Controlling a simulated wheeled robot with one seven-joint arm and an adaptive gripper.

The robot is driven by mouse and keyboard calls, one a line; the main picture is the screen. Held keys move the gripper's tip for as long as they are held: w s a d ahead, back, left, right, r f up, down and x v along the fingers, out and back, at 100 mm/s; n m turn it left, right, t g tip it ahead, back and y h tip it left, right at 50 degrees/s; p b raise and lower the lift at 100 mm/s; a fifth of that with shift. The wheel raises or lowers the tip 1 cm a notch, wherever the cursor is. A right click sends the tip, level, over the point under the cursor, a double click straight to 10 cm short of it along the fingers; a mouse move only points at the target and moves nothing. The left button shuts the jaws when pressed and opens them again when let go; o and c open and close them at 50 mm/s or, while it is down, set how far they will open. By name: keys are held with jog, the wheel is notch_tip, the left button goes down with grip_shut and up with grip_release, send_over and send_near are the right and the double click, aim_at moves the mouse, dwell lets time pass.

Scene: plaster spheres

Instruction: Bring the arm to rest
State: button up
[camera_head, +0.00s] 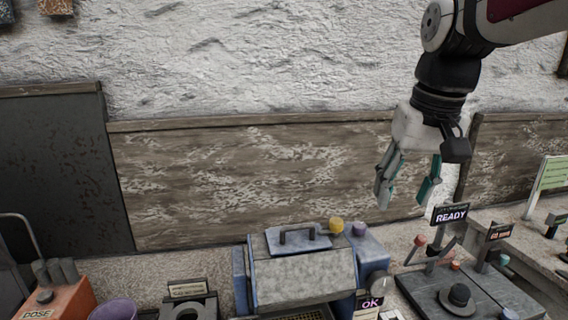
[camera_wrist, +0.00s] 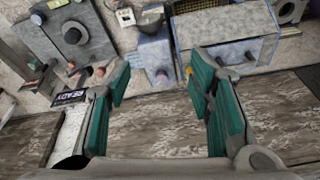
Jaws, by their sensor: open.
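My gripper (camera_head: 408,190) hangs from the arm at the upper right in the head view, with its fingers pointing down. The teal-padded fingers are spread apart. In the wrist view the gripper (camera_wrist: 162,95) shows open and empty, with a clear gap between the pads. In the head view it appears above and in front of the wooden wall panel, over the gap between the blue machine and the READY station. It touches nothing that I can see.
A blue-grey machine (camera_head: 305,275) with a handled lid stands at the bottom middle. A READY sign (camera_head: 451,214) and a grey plate (camera_head: 455,285) with a dark knob are at the right. An orange DOSE box (camera_head: 58,298) is at the lower left. The wooden wall (camera_head: 250,180) is bare.

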jog(key=s+f+t, duration=0.1)
jog(key=s+f, duration=0.2)
jog(key=s, duration=0.5)
jog(key=s+f+t, duration=0.1)
jog(key=s+f, duration=0.3)
jog(key=s, duration=0.4)
jog(key=shift+s+f+t, duration=0.2)
jog(key=shift+t, duration=0.2)
jog(key=shift+a, duration=0.1)
dwell(0.5)
